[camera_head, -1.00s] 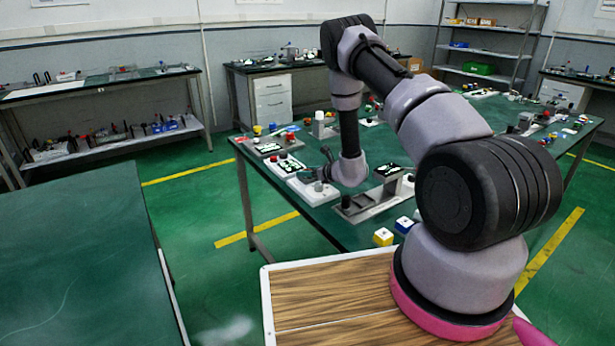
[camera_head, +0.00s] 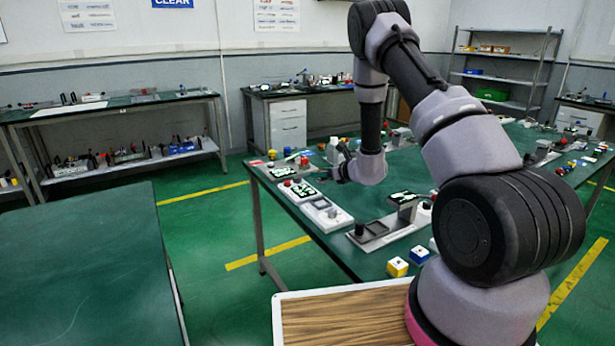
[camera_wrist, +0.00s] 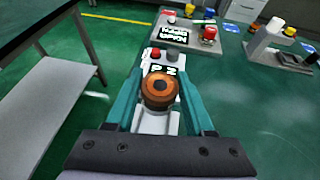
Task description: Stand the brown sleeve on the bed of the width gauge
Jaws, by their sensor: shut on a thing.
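My gripper (camera_wrist: 160,100) is shut on the brown sleeve (camera_wrist: 160,85), a short round orange-brown piece with a dark centre, seen end-on between the teal fingers in the wrist view. In the head view my gripper (camera_head: 346,170) is above the table's left side, and the sleeve cannot be made out there. A grey stand (camera_head: 383,233) with a flat base, a dark round piece and a raised black display is nearer and to the right of my gripper. It may be the width gauge; I cannot tell for sure. The sleeve appears clear of it.
A yellow-white cube (camera_head: 397,267) is at the near edge. A white post (camera_wrist: 265,38) stands to the right.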

